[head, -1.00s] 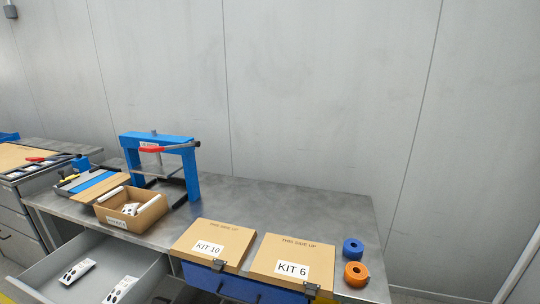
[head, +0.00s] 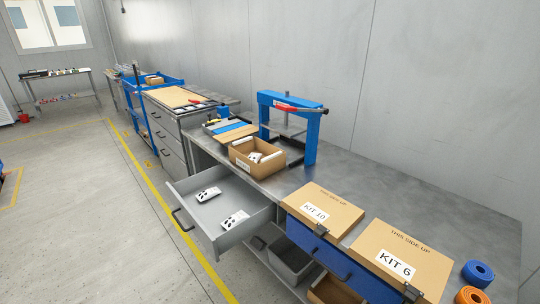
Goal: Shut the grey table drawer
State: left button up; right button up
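The grey table drawer (head: 200,213) is pulled well out from the left part of the metal table (head: 345,166). It has a dark handle (head: 181,219) on its front. Two white devices with dark spots lie inside it, one farther back (head: 208,194) and one nearer (head: 235,220). Neither of my grippers is in view.
KIT 10 (head: 325,207) and KIT 6 (head: 404,252) boxes sit at the table's front edge. A blue press (head: 311,135) and an open carton (head: 256,166) stand behind the drawer. Grey bin (head: 291,258) is below. Floor left of the drawer is clear.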

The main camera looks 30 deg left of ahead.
aim_at(204, 218)
jog(key=u, duration=1.8)
